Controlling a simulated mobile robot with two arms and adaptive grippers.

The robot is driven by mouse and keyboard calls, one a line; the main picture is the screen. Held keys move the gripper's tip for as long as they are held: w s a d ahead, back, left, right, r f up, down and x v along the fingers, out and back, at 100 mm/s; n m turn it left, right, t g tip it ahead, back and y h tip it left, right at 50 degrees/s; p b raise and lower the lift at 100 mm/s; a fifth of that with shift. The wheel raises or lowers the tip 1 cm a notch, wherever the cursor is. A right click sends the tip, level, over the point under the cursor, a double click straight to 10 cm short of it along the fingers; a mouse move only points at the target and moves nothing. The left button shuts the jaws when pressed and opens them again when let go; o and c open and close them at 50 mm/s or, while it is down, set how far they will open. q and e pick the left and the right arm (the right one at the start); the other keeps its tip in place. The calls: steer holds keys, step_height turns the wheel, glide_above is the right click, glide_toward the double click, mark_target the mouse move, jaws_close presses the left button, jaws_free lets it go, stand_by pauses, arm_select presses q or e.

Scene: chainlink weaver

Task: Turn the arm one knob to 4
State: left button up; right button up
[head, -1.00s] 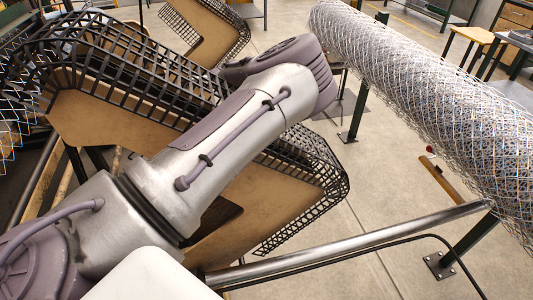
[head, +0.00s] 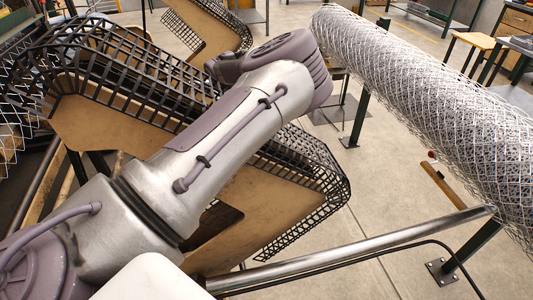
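No knob shows in the head view. A silver and purple-grey link of my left arm fills the left and middle of the picture and hides much of what lies behind it. Neither my left nor my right gripper is in view.
Black mesh guards with tan panels (head: 95,130) stand behind my arm. A large roll of chain-link mesh (head: 420,110) runs along the right on dark green posts. A steel bar (head: 350,250) and black cable cross the lower right.

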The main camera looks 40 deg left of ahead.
arm_select(q)
steer(key=v, duration=0.8)
steer(key=shift+a+r, duration=0.2)
steer(key=shift+r, duration=0.05)
